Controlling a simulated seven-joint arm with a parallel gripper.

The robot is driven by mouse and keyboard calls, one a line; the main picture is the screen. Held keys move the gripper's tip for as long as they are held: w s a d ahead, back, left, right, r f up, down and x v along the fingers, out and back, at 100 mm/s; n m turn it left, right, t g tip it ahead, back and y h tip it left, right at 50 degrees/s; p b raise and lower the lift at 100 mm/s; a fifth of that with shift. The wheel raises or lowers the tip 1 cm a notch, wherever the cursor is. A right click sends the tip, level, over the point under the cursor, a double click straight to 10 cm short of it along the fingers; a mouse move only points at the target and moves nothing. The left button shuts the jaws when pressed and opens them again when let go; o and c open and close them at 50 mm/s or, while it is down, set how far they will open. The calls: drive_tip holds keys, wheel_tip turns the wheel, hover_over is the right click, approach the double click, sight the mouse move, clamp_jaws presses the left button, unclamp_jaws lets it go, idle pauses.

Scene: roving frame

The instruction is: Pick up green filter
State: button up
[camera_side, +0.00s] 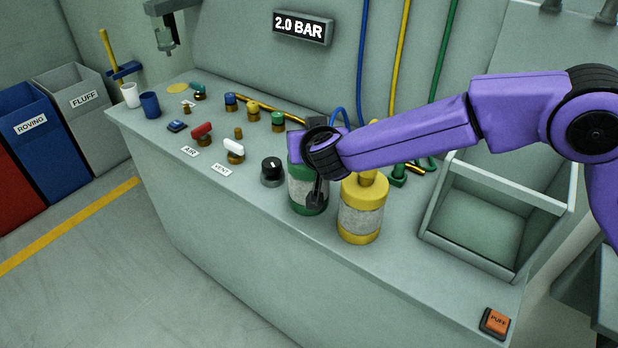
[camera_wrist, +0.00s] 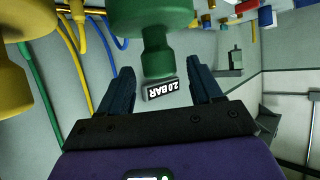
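The green filter (camera_side: 302,205) stands upright on the bench in the side view, a green cylinder with a grey mesh band, partly hidden behind my gripper (camera_side: 316,185). In the wrist view the green filter (camera_wrist: 150,18) is at the top, its narrow neck (camera_wrist: 157,58) reaching down between the fingertips. My gripper (camera_wrist: 161,68) is open, with a gap on each side of the neck. I cannot tell how deep the neck sits between the fingers.
A yellow filter (camera_side: 360,220) stands close to the right of the green one; it also shows in the wrist view (camera_wrist: 12,85). A black knob (camera_side: 272,173) is close on the left. An open grey bin (camera_side: 462,252) is at right. Hoses and valves line the back.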

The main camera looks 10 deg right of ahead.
clamp_jaws()
drive_tip(key=shift+r, duration=0.15)
